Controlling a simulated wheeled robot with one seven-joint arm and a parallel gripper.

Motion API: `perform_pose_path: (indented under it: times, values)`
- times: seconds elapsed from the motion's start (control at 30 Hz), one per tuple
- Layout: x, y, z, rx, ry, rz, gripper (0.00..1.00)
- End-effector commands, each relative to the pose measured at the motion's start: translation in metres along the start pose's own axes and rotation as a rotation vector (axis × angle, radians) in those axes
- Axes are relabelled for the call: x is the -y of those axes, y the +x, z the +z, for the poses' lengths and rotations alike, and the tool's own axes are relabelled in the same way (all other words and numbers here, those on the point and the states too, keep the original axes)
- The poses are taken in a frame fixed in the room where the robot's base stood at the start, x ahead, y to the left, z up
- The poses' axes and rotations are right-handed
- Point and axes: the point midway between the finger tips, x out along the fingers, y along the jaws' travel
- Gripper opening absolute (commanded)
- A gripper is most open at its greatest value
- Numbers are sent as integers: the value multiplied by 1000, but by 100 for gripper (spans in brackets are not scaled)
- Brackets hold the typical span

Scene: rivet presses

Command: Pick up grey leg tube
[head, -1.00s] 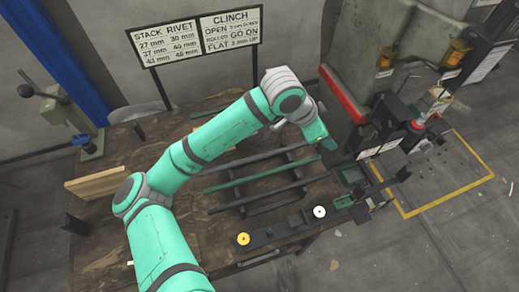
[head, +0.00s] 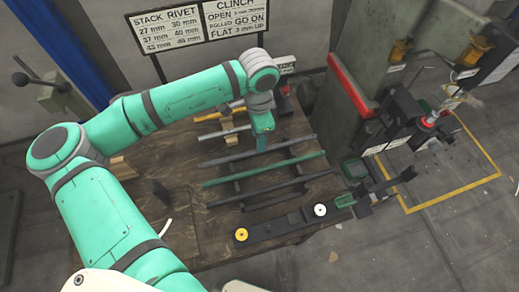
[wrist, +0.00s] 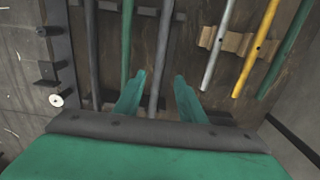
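Two dark grey tubes lie on the rack on the wooden bench. The back one (head: 232,158) and the front one (head: 285,188) have a green tube (head: 235,179) between them. My gripper (head: 263,147) points down over the back grey tube. In the wrist view my gripper (wrist: 160,76) is open, and this grey tube (wrist: 163,45) runs in line with the gap between its fingers. I cannot tell how far above it the fingertips are. The other grey tube (wrist: 93,50) and the green tube (wrist: 127,40) lie to the left there.
A silver tube (wrist: 217,45), a yellow tube (wrist: 257,48) and another green tube (wrist: 290,45) rest on wooden supports to the right in the wrist view. A bar with yellow (head: 241,235) and white (head: 320,211) knobs lies at the bench front. A press (head: 375,80) stands right.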

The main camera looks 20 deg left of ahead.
Motion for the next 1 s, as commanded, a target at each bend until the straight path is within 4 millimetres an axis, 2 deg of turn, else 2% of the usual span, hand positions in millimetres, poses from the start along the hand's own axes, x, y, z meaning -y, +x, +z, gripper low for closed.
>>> perform_pose_path:
  times: [0.17,0.5,0.8,0.83,0.97,1.0]
  values:
    - [0,10,1,0,-1,0,37]
    - [-4,52,-2,0,4,1,37]
    - [-4,58,-4,-1,5,-1,37]
    - [-4,58,-3,-1,5,-1,34]
    - [-3,58,-2,-1,2,-1,3]
    - [-3,58,-2,-1,2,0,0]
